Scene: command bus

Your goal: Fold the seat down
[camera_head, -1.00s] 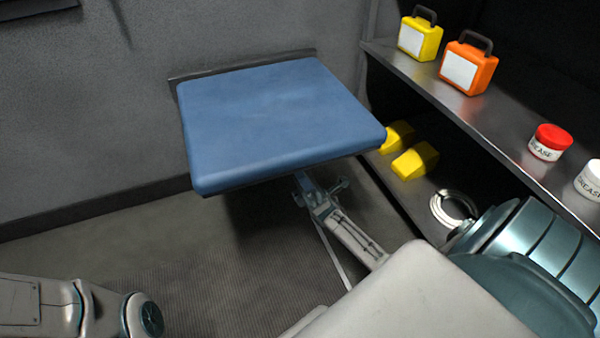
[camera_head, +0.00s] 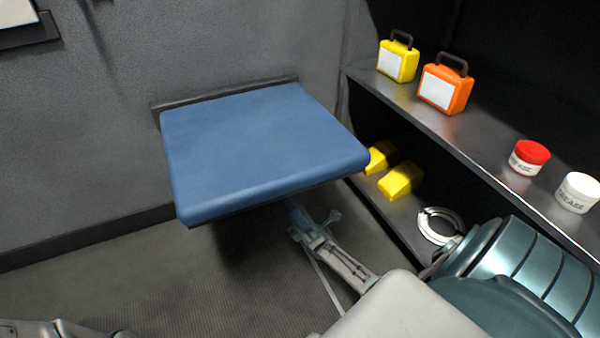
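The blue padded seat (camera_head: 260,148) juts out from the grey wall, roughly level, with its back edge along a dark wall strip (camera_head: 225,95). My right gripper (camera_head: 316,222) is low, just beyond the seat's front edge and beneath it in the picture. Its two fingers look spread apart, with nothing seen between them. The seat hides part of the space by the fingertips, so I cannot tell whether they touch its underside. Only a bit of my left arm shows at the bottom left corner; its gripper is out of view.
A dark shelf unit on the right holds a yellow case (camera_head: 398,62), an orange case (camera_head: 445,88), a red-lidded jar (camera_head: 529,157) and a white jar (camera_head: 577,192). Yellow blocks (camera_head: 400,181) and a metal ring (camera_head: 440,226) lie on the lower shelf. Floor left of the seat is clear.

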